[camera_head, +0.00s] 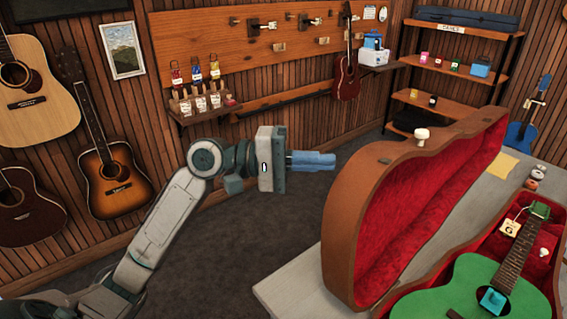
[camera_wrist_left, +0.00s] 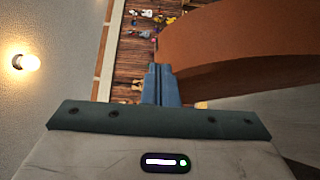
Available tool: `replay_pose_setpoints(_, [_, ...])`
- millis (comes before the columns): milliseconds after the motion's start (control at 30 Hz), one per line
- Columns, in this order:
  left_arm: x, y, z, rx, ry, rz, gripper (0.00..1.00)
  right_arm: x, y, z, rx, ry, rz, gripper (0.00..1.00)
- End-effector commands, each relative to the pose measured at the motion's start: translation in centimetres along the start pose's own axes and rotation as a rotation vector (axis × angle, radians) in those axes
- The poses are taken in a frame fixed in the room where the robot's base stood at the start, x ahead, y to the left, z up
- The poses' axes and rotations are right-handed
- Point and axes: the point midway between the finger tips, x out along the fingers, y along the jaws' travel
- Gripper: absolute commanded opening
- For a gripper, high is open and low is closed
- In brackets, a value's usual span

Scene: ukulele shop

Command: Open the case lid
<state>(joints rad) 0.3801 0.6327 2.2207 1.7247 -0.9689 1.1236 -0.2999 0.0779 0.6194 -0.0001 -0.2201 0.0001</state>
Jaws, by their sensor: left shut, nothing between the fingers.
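The brown case lid (camera_head: 345,215) stands raised and tilted at the left side of the case, its red lining (camera_head: 435,200) facing right. A pale knob (camera_head: 422,136) sits on its upper edge. The case's lower part holds a green ukulele (camera_head: 470,290) on red lining. My left gripper (camera_head: 333,160) is shut and empty, to the left of the lid and apart from it in the head view. In the left wrist view the shut blue fingers (camera_wrist_left: 160,84) point toward the lid's brown outer side (camera_wrist_left: 235,45). My right gripper is not in view.
The case stands on a grey table (camera_head: 285,290). Wall shelves (camera_head: 450,65) hold small items at the back. Guitars (camera_head: 105,170) hang on the left wall, and a wall rack (camera_head: 200,105) holds small bottles. The floor between the wall and table is clear.

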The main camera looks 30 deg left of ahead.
Motion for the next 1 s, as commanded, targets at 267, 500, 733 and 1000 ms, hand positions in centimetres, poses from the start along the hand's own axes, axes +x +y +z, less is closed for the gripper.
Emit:
replay_pose_setpoints(267, [-2.6, -0.2, -0.1, 0.001, 0.002, -0.006, 0.00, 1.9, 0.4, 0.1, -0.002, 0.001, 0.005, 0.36])
replay_pose_setpoints(500, [-4.5, -0.1, 0.0, 0.001, 0.001, -0.005, 0.00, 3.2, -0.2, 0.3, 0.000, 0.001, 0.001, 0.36])
replay_pose_setpoints(733, [-5.6, 0.2, 0.0, 0.000, 0.001, -0.003, 0.00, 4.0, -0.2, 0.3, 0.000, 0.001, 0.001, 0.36])
replay_pose_setpoints(1000, [-5.8, 0.4, 0.0, -0.002, 0.002, 0.000, 0.00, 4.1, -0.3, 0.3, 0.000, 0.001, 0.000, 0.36])
